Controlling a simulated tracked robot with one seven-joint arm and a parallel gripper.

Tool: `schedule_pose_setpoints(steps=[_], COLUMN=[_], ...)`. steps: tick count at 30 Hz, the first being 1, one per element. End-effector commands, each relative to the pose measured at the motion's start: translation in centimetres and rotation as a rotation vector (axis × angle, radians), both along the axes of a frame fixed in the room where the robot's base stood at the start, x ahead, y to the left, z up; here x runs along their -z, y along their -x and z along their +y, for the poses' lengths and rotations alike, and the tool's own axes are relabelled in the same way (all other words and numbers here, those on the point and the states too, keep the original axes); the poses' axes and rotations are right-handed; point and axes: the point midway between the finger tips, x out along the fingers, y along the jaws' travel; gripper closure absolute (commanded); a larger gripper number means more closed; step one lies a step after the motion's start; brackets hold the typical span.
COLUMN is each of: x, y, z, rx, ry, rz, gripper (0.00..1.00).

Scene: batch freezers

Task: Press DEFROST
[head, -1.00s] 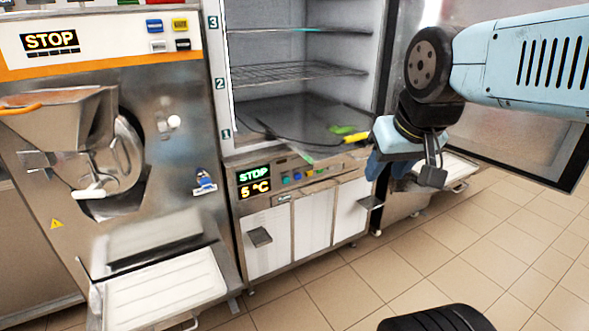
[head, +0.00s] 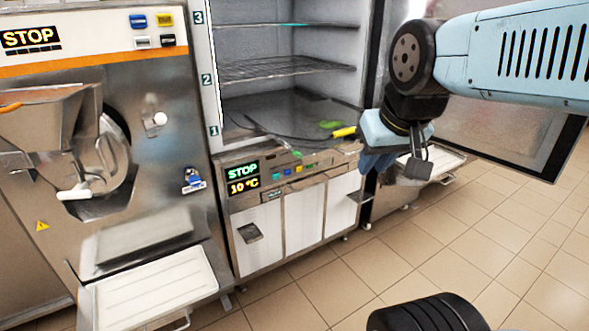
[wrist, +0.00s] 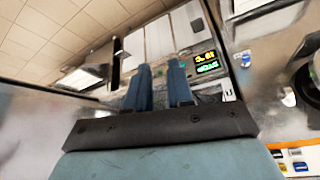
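The blast freezer's control panel (head: 290,172) runs below its open cavity, with a row of small coloured buttons (head: 287,171). Their labels are too small to read, so I cannot tell which one is DEFROST. The freezer display (head: 243,178) reads STOP and 10 °C; it also shows upside down in the wrist view (wrist: 206,60). My gripper (wrist: 159,65) has its two blue fingers apart with nothing between them, pointing toward the panel area. In the head view my gripper (head: 374,165) hangs at the panel's right end; its fingertips are partly hidden by the wrist.
A batch freezer machine (head: 150,110) with its own STOP display stands at left, its tray (head: 155,290) jutting forward. The open freezer door (head: 500,130) is behind my arm. A yellow-handled probe (head: 343,132) and cable lie at the cavity's front. Tiled floor ahead is clear.

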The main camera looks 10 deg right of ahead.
Motion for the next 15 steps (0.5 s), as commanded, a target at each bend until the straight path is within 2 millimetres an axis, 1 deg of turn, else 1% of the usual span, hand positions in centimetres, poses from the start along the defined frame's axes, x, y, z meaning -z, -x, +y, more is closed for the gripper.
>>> schedule_pose_setpoints(steps=[1,6,15], x=[0.0,0.0,0.0], y=[0.0,0.0,0.0], z=[0.0,0.0,0.0], rx=[0.0,0.0,0.0], ry=[0.0,0.0,0.0], rz=[0.0,0.0,0.0], gripper=[0.83,1.0,1.0])
